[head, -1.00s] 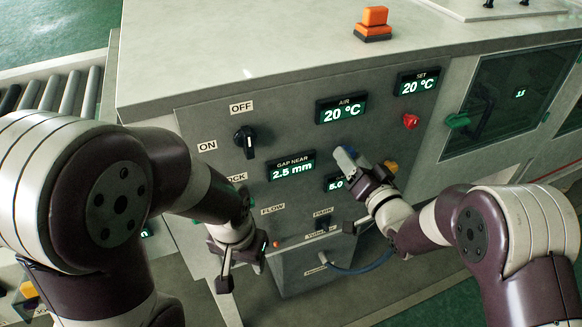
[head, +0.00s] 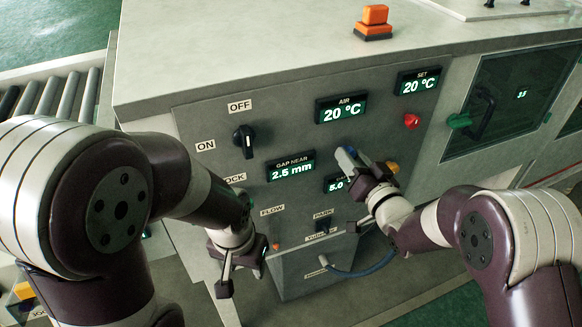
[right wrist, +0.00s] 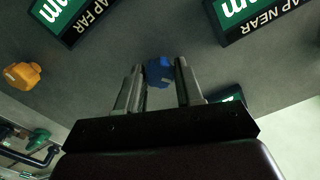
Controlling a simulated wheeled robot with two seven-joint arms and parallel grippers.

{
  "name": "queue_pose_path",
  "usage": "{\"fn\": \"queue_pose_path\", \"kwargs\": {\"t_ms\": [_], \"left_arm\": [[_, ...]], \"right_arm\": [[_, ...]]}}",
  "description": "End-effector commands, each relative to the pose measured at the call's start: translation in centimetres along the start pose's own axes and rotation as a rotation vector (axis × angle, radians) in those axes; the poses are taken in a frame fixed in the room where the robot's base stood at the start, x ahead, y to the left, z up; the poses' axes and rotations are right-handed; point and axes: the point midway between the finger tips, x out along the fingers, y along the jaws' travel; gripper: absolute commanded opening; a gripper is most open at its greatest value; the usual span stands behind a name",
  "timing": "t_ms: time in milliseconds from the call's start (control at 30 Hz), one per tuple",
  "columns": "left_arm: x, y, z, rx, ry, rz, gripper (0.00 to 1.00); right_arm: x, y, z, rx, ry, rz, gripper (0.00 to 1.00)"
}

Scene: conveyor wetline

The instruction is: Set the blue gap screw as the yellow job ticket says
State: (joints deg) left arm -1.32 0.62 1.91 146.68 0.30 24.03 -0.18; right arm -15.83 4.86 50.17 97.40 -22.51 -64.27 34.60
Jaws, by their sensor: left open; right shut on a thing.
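The blue gap screw (right wrist: 159,72) shows in the right wrist view between the two fingers of my right gripper (right wrist: 160,88), which is shut on it. In the head view my right gripper (head: 352,160) is at the panel, and the screw is mostly hidden there. The GAP NEAR display (head: 291,168) reads 2.5 mm. The GAP FAR display (right wrist: 75,15) is partly covered by my gripper in the head view, where "5.0" shows. My left gripper (head: 236,272) is open and empty, low before the panel. I cannot make out a readable yellow job ticket.
On the panel are a black ON/OFF knob (head: 244,140), a red knob (head: 411,121) and a yellow-orange knob (right wrist: 22,76). The AIR display (head: 342,108) and SET display (head: 418,82) read 20 °C. A green-handled door (head: 510,100) is at right, rollers (head: 55,98) at left.

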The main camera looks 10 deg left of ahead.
Motion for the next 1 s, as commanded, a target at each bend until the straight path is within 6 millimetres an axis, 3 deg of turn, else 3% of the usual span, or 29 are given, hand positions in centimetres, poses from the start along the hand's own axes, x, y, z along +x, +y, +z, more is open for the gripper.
{"fn": "queue_pose_path", "kwargs": {"t_ms": [1000], "left_arm": [[2.0, 0.0, 0.2, 0.000, 0.000, 0.000, 0.50]], "right_arm": [[0.0, 0.1, 0.2, -0.244, -0.001, 0.000, 0.14]]}}
